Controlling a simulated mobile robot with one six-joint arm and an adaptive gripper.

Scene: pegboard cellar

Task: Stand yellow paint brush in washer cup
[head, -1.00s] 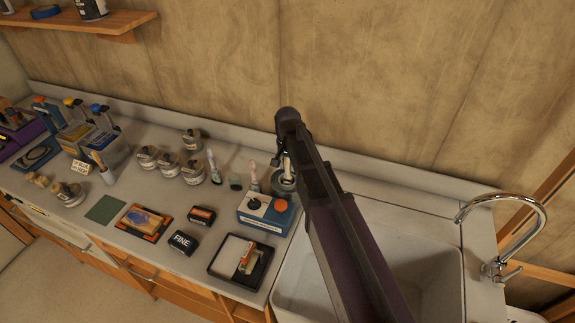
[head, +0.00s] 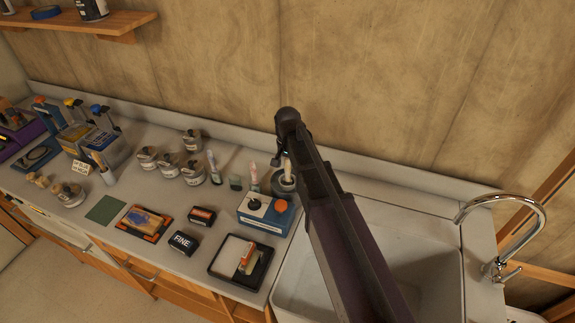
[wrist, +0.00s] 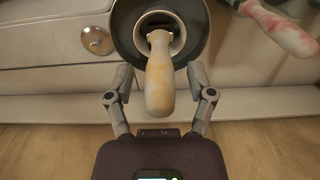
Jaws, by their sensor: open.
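The yellow paint brush (wrist: 160,88) has a handle stained yellow. In the wrist view it stands handle toward me, its lower end inside the round opening of the washer cup (wrist: 122,38), which has a wide dark rim. My gripper (wrist: 159,76) is open, with one finger on each side of the handle and a visible gap at both. In the head view the brush handle (head: 287,167) rises from the dark cup (head: 281,187) at the sink's left, beside my gripper (head: 281,152). The bristles are hidden in the cup.
A red-stained brush (wrist: 285,30) is close by in the wrist view. A blue and white box (head: 262,222) stands in front of the cup, and a tray (head: 222,268) lies nearer. The sink (head: 400,265) is to the right; several jars stand left.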

